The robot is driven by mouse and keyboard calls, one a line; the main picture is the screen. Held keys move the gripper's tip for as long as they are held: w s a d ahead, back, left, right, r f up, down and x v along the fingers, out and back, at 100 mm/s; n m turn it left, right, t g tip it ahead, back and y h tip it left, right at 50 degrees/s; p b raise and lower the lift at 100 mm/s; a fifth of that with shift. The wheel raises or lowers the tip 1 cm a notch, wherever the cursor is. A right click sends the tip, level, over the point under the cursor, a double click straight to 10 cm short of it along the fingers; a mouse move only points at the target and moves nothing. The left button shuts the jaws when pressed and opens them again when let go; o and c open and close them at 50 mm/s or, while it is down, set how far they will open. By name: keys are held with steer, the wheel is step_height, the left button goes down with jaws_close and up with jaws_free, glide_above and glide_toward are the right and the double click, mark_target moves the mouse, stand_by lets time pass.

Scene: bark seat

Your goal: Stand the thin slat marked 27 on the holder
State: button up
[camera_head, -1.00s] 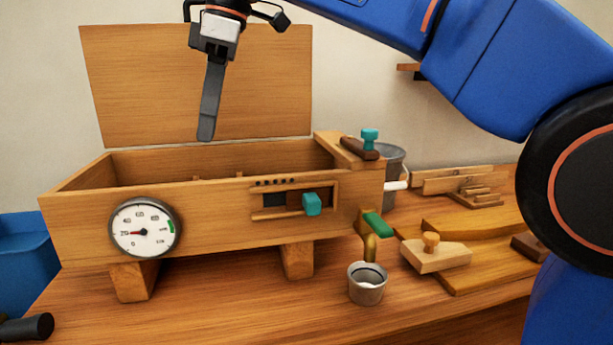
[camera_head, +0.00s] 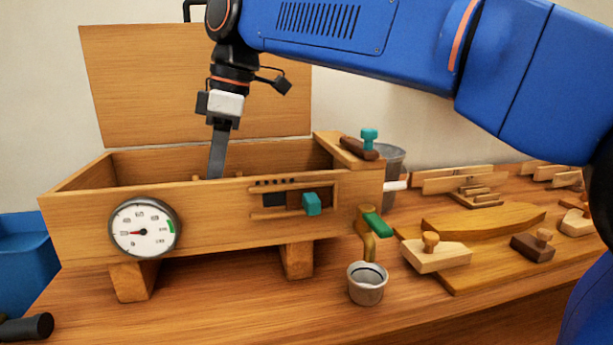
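My gripper (camera_head: 217,162) points down into the open wooden box (camera_head: 80,188), its fingertips hidden behind the front wall. Its fingers line up as one grey bar, so I cannot tell whether they are open or hold anything. Small wooden tops (camera_head: 238,174) show inside the box near the fingers; most of the inside is hidden. No number 27 is readable. At the back right, thin wooden slats (camera_head: 458,180) stand on edge by a small stepped wooden piece (camera_head: 475,197). More thin slats (camera_head: 550,173) stand farther right. I cannot tell which piece is the holder.
The box has a raised lid (camera_head: 190,80), a dial gauge (camera_head: 143,228), a teal slider knob (camera_head: 312,204) and a green-handled tap (camera_head: 378,225). A metal cup (camera_head: 367,283) stands below the tap. Wooden blocks with knobs (camera_head: 436,256) lie on the right.

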jaws_close()
step_height(320, 180, up, 13)
stand_by(2.1)
